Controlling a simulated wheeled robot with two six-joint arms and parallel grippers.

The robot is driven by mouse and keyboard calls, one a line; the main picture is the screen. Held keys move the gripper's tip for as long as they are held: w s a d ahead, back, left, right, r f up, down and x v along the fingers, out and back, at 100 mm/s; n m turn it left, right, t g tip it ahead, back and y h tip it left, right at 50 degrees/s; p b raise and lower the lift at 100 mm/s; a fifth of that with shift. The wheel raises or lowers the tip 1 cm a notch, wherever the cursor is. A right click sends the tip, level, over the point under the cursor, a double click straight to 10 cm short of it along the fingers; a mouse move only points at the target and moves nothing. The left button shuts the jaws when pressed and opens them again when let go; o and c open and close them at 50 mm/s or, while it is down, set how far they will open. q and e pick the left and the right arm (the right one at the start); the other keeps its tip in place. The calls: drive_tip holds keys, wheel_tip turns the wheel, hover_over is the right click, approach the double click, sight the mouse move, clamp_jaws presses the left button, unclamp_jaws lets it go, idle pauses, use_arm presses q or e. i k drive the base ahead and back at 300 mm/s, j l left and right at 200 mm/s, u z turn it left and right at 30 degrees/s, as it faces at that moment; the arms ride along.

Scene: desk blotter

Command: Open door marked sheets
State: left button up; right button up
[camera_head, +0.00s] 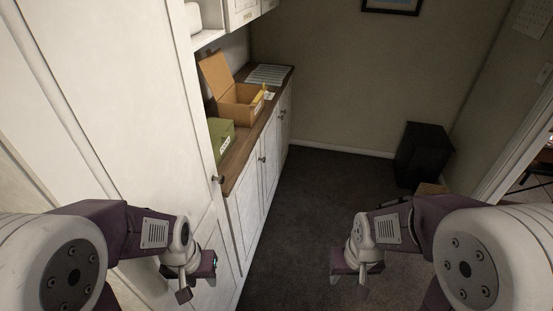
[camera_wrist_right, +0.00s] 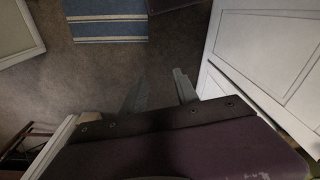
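A tall white cabinet door (camera_head: 120,110) fills the left of the head view, with a dark knob (camera_head: 220,179) at its right edge. It looks shut. Low white cabinet doors (camera_head: 250,200) with small dark knobs run along the wall beyond it and look shut. I cannot read the word "sheets" on any door. My left gripper (camera_head: 196,285) is low in front of the tall cabinet, below the knob; its finger gap is unclear. My right gripper (camera_head: 348,277) is over the carpet, away from the cabinets. In the right wrist view its fingers (camera_wrist_right: 160,90) are apart and empty.
A wooden counter (camera_head: 240,150) holds an open cardboard box (camera_head: 238,108) and a green box (camera_head: 221,138). A black bin-like object (camera_head: 424,153) stands at the far right. Dark carpet (camera_head: 310,200) lies open in the middle. A striped blue rug (camera_wrist_right: 108,28) shows in the right wrist view.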

sight(268, 139)
drive_tip(key=i+l, duration=0.15)
drive_tip(key=l, duration=0.15)
drive_tip(key=i+l, duration=0.15)
drive_tip(key=l, duration=0.15)
drive_tip(key=i+l, duration=0.3)
drive_tip(key=i, duration=0.2)
drive_tip(key=i+l, duration=0.3)
drive_tip(key=i, duration=0.2)
drive_tip(key=i+l+u, duration=0.1)
drive_tip(key=i+l, duration=0.15)
drive_tip(key=i, duration=0.25)
drive_tip(key=i+l, duration=0.35)
drive_tip(key=i, duration=0.15)
drive_tip(key=i+j, duration=0.1)
drive_tip(key=i, duration=0.35)
drive_tip(key=i+j, duration=0.1)
drive_tip(key=i, duration=0.3)
drive_tip(key=j+u, duration=0.05)
